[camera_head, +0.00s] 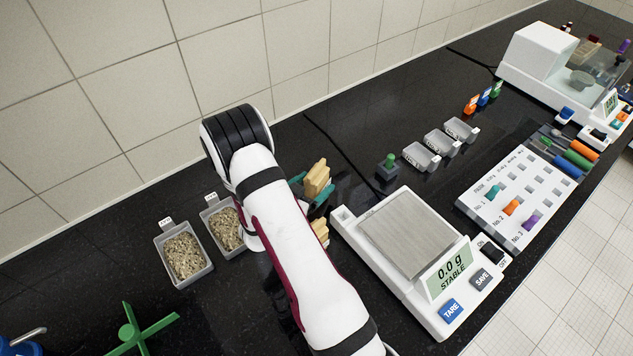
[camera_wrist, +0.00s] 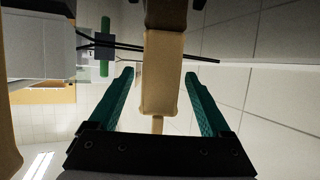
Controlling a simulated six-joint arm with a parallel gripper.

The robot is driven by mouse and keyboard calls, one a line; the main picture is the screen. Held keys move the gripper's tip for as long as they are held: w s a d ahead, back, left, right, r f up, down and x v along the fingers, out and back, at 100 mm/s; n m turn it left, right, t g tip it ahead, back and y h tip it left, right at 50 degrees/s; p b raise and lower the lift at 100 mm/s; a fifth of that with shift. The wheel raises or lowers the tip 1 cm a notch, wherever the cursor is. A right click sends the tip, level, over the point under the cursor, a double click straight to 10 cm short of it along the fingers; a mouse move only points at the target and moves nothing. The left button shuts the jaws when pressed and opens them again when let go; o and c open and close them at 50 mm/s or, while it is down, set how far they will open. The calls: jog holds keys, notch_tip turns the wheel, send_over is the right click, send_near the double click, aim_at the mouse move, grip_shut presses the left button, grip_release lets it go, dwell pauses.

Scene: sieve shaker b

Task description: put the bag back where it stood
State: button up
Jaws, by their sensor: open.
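A tan paper bag (camera_head: 317,178) stands on the black bench just left of the balance, partly hidden by my arm. My gripper (camera_head: 312,192) has its teal fingers at this bag, one on each side. In the wrist view the bag (camera_wrist: 163,75) lies between the open fingers (camera_wrist: 160,80), with a gap visible on both sides. A second tan bag (camera_head: 321,231) shows nearer the camera, mostly hidden behind my arm. A tan edge at the left of the wrist view (camera_wrist: 7,135) may be that bag; I cannot tell.
The balance (camera_head: 350,225) reads 0.0 g with an empty pan. Two grey trays of grain (camera_head: 184,258) (camera_head: 224,231) stand left of my arm. A green-knobbed block (camera_head: 387,168) and several small grey trays (camera_head: 421,157) stand behind the balance. A green cross-shaped handle (camera_head: 131,332) is at front left.

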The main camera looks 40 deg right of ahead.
jog(key=v, duration=1)
jog(key=shift+s+a, duration=0.1)
jog(key=shift+a+r, duration=0.1)
jog(key=shift+a, duration=0.15)
jog(key=w+a+r+t+y, duration=0.2)
jog(key=w+a+y, duration=0.3)
jog(key=a+y, duration=0.1)
jog(key=s+a+r+n+y, duration=0.4)
jog(key=a+r+y, duration=0.35)
jog(key=a, duration=0.35)
jog(key=s+r+n+g, duration=0.2)
jog(key=s+g, duration=0.1)
jog(key=s, duration=0.9)
jog(key=s+r+n+g, duration=0.2)
jog(key=s+r+g, duration=0.1)
jog(key=s, duration=0.9)
jog(key=shift+d+r+g+y, duration=0.35)
jog(key=shift+d+g, duration=0.1)
jog(key=shift+g, duration=0.15)
